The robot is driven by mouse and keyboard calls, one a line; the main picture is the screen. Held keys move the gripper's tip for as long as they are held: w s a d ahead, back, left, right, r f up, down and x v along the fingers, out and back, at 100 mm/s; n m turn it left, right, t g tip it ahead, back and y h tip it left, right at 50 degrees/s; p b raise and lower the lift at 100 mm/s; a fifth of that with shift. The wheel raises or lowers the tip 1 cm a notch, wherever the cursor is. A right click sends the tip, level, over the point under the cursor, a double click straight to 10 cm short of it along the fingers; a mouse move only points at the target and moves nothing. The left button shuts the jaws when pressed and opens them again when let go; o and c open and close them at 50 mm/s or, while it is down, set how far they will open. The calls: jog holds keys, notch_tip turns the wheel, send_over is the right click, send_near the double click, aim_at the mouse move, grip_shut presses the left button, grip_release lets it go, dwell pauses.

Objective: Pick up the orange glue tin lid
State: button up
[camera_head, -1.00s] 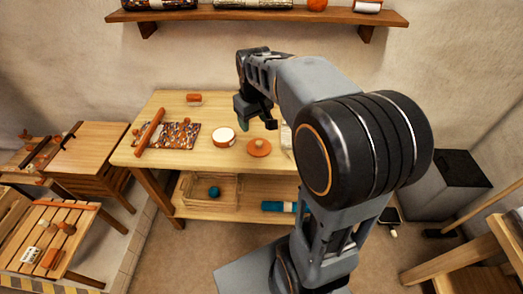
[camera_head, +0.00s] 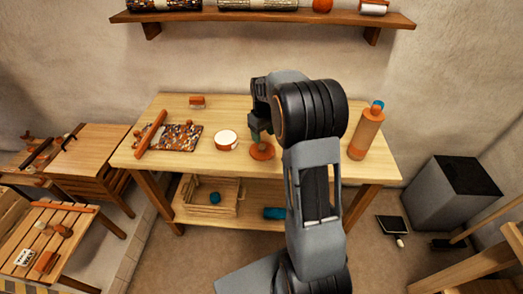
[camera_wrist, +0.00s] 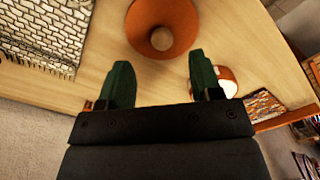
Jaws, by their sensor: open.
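The orange glue tin lid (camera_head: 262,152) lies on the wooden table, a flat round disc with a knob in the middle. In the wrist view the lid (camera_wrist: 140,22) is at the top, partly cut off, with its knob facing me. My gripper (camera_wrist: 160,62) is open and empty, its two green fingers apart and short of the lid in that picture. In the head view my gripper (camera_head: 261,134) is just over the lid, partly hidden by my arm. The round tin (camera_head: 226,140), cream on top with an orange side, stands just left of the lid.
A patterned rag mat (camera_head: 182,138) with an orange rod (camera_head: 151,134) lies at the table's left. An orange bottle (camera_head: 366,135) stands at the right. A pale brick-patterned piece (camera_wrist: 45,32) lies near the lid. A wall shelf (camera_head: 270,17) hangs above.

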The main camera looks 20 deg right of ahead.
aim_at(262, 145)
jog(key=shift+w+a+f, duration=0.1)
jog(key=shift+f, duration=1.3)
jog(key=shift+w+f, duration=0.1)
jog(key=shift+f, duration=1.25)
jog(key=c, duration=1)
jog(key=shift+r, duration=0.1)
